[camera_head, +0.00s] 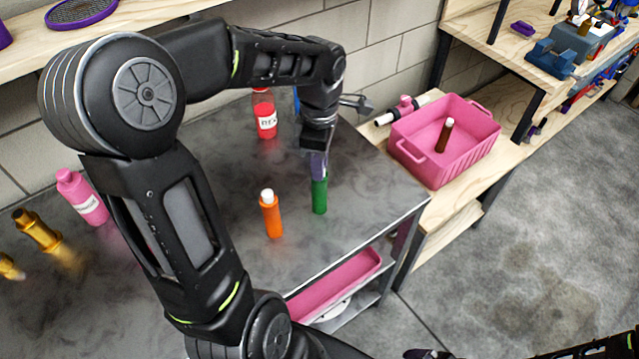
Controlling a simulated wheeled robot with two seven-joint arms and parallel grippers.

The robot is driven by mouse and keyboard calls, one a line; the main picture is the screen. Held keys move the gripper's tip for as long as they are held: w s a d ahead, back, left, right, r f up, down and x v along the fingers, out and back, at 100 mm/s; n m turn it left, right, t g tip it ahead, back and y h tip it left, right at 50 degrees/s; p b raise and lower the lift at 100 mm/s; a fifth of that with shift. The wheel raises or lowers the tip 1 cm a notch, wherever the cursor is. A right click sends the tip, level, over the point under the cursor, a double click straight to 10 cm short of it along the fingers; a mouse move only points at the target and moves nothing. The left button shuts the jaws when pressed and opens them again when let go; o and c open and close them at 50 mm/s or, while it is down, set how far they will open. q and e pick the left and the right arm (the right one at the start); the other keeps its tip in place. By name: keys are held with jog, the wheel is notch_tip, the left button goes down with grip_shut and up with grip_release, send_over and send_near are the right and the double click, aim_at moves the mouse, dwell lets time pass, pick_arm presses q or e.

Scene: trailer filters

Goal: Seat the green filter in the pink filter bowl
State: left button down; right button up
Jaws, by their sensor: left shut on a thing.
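The green filter (319,196) is upright at the tips of my left gripper (318,166), over the dark metal table. The gripper points down and is shut on the filter's upper part, where a purple-grey piece shows. I cannot tell whether the filter's lower end touches the table. I cannot make out the pink filter bowl for certain: a pink piece (132,238) shows partly behind my left arm, and a small pink fitting (405,103) sits by a white pipe at the back. My right gripper does not show clearly.
An orange filter (271,214) stands close left of the green one. A red bottle (264,113) is behind, and a pink bottle (82,197) and brass parts (37,231) are at left. A pink bin (410,166) holding a brown filter (444,136) is on the wooden bench at right.

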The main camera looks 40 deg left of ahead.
pick_arm(q)
notch_tip(320, 180, up, 10)
jog(key=b, duration=0.1)
dwell(0.4)
jog(key=shift+r, duration=0.1)
dwell(0.4)
